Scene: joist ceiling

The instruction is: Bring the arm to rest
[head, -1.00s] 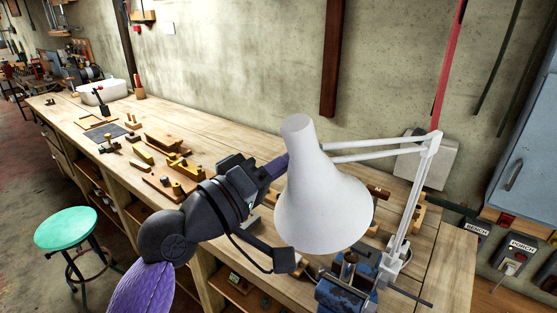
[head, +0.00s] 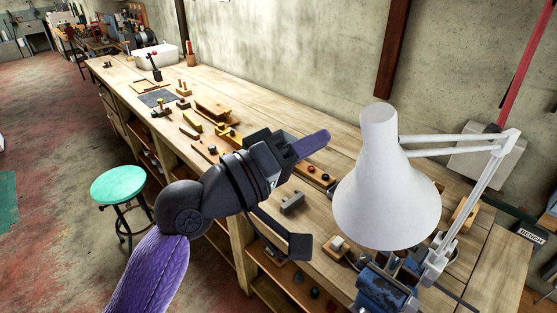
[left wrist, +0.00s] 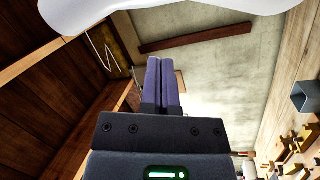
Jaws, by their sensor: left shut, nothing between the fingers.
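My left arm comes in from the lower left of the head view. Its left gripper (head: 318,143) is over the workbench, pointing right toward the wall, just left of the white lamp shade. In the left wrist view the two purple fingers (left wrist: 161,80) lie together with nothing between them. The gripper looks shut and empty. My right gripper is in neither view.
A white desk lamp (head: 385,195) on a jointed arm stands close to the right of my gripper. A blue vise (head: 383,290) sits below it. Wooden planes and tools lie along the workbench (head: 300,240). A green stool (head: 118,185) stands left.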

